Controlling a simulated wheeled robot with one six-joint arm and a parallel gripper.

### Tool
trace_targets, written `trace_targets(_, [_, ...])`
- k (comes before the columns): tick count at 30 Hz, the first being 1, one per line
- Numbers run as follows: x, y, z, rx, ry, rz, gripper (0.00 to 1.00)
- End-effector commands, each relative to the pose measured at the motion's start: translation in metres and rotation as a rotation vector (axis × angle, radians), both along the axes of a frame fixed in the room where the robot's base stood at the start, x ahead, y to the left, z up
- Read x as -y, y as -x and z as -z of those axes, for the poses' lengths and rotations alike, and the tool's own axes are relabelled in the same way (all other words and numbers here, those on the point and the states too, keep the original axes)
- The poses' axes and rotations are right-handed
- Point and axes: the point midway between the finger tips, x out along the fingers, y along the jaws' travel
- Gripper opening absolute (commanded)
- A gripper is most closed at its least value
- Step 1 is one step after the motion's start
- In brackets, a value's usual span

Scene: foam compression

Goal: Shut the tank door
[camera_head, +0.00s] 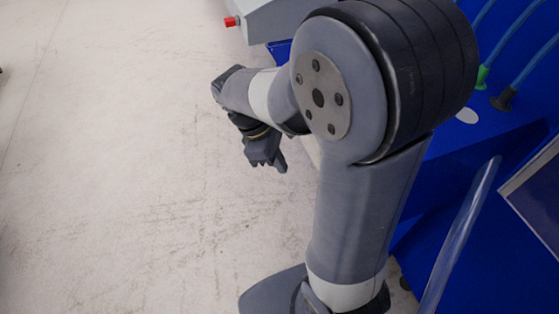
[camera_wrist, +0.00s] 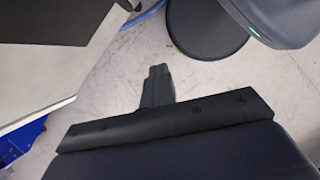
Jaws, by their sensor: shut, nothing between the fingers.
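My gripper (camera_head: 272,162) hangs over the pale floor, left of the blue machine in the head view. In the wrist view its fingers (camera_wrist: 158,72) are together, with nothing between them and bare floor beyond. I cannot pick out the tank door for certain in either view. A pale panel (camera_wrist: 50,68) with a dark top edge fills the left of the wrist view, apart from the fingers; I cannot tell whether it is the door. My arm hides part of the machine in the head view.
The blue machine (camera_head: 447,165) stands at the right, with hoses (camera_head: 536,68) above and a clear bar or edge (camera_head: 459,240) in front. A grey housing (camera_head: 278,19) with a red knob (camera_head: 231,21) is at the top. The floor (camera_head: 110,170) at the left is free.

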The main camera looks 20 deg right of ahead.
Motion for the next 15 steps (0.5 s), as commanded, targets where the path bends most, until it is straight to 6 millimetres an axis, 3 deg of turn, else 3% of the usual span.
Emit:
trace_targets(2, [0.0, 0.0, 0.0, 0.0, 0.0, 0.0, 0.0])
trace_targets(15, [0.0, 0.0, 0.0, 0.0, 0.0, 0.0, 0.34])
